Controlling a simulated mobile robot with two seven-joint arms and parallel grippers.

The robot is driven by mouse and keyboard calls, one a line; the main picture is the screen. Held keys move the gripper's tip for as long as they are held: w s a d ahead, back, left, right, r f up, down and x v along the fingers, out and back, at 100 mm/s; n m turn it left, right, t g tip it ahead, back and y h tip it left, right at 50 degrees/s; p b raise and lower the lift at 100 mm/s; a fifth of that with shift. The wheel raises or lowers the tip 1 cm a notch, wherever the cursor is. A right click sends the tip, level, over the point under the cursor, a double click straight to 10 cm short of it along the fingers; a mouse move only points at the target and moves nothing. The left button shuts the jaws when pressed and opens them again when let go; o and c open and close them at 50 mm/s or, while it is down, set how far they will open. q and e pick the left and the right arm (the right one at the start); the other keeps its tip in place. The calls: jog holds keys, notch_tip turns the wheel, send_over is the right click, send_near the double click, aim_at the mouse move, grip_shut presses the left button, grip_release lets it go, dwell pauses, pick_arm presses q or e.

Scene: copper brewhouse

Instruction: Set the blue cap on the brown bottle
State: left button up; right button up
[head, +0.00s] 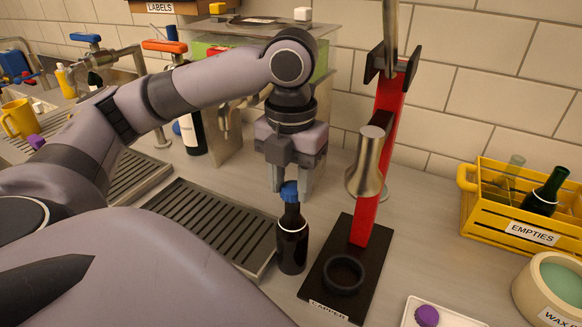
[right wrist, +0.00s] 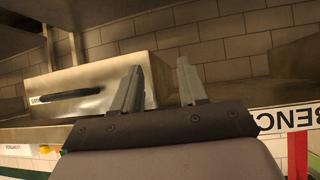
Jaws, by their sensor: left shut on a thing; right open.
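The brown bottle (head: 292,242) stands upright on the counter between the drip tray and the capper in the head view. The blue cap (head: 289,191) is at the top of its neck, looking slightly tilted; I cannot tell whether it rests fully on the mouth. My left gripper (head: 291,188) points down from above and is shut on the blue cap, its fingers on either side of it. The cap and fingers hide the bottle's mouth. My right gripper (right wrist: 160,82) is open and empty in the right wrist view, away from the bottle.
The capper (head: 375,240), with its red post and black base, stands close right of the bottle. A slotted drip tray (head: 205,222) lies to the left. A yellow empties crate (head: 490,222), a wax pot (head: 535,298) and a white tray with a purple cap (head: 427,315) are at right.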

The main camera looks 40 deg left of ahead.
aim_at(291, 189)
pick_arm(q)
jog(key=shift+f, duration=0.45)
jog(key=o, duration=1.1)
jog(key=shift+r, duration=0.15)
notch_tip(291, 189, up, 2)
jog(key=shift+r+p, duration=0.25)
jog(key=shift+p, duration=0.2)
jog(key=shift+r, duration=1.15)
jog(key=shift+r, duration=0.15)
jog(key=shift+r, duration=3.45)
